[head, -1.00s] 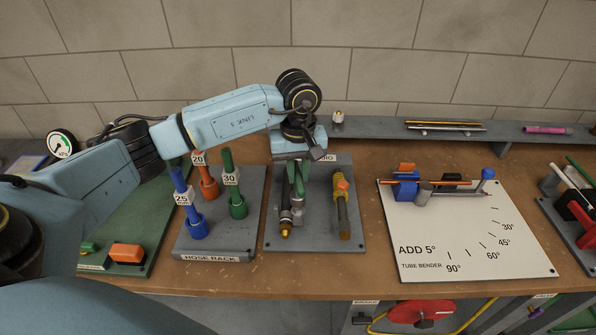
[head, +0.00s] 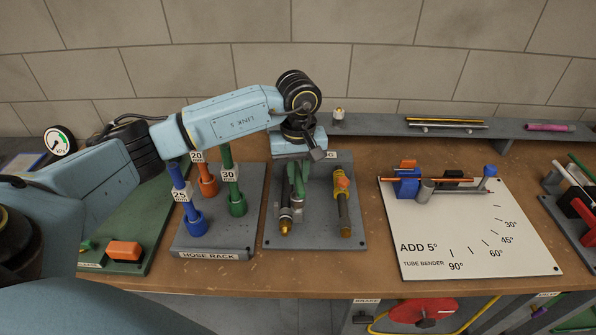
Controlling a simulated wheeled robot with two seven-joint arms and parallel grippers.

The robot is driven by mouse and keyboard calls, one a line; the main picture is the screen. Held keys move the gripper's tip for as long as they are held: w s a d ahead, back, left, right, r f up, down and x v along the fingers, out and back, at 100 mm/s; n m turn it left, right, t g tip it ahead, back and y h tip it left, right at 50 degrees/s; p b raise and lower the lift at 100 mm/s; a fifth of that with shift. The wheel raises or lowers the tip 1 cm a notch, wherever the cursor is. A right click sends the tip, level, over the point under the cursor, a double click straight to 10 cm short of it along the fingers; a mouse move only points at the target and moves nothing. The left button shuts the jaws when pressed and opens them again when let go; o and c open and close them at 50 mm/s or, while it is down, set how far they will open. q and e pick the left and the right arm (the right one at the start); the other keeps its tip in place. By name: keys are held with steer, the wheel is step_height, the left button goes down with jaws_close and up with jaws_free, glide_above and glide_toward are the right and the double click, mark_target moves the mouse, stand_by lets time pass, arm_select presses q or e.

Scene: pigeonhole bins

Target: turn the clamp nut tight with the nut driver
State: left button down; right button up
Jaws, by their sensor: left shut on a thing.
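My left gripper (head: 297,190) points down over the grey jig board (head: 318,240), at its left fitting. It is shut on a slim green-handled tool (head: 301,172), which looks like the nut driver. The tool's lower end is at or just above a dark and silver hose joint (head: 285,213) with a brass tip. The clamp nut there is hidden or too small to make out, so I cannot tell whether the driver sits on it. A second, yellow-brown hose joint (head: 344,213) with an orange-red piece lies to the right. My right gripper is out of view.
A hose rack (head: 240,230) with blue, orange and green upright pegs stands close on the left. A white tube bender board (head: 430,225) lies to the right. A grey shelf (head: 375,127) runs along the back. Bare bench shows between jig and bender.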

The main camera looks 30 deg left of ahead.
arm_select(q)
steer(key=shift+f+b, duration=0.75)
steer(key=shift+f, duration=0.1)
steer(key=c, duration=1.3)
jaws_free()
steer(key=shift+r+p, duration=1.4)
steer(key=shift+r, duration=1.15)
step_height(320, 180, up, 13)
steer(key=b, duration=0.1)
steer(key=shift+r+b, duration=0.2)
steer(key=shift+b, duration=0.1)
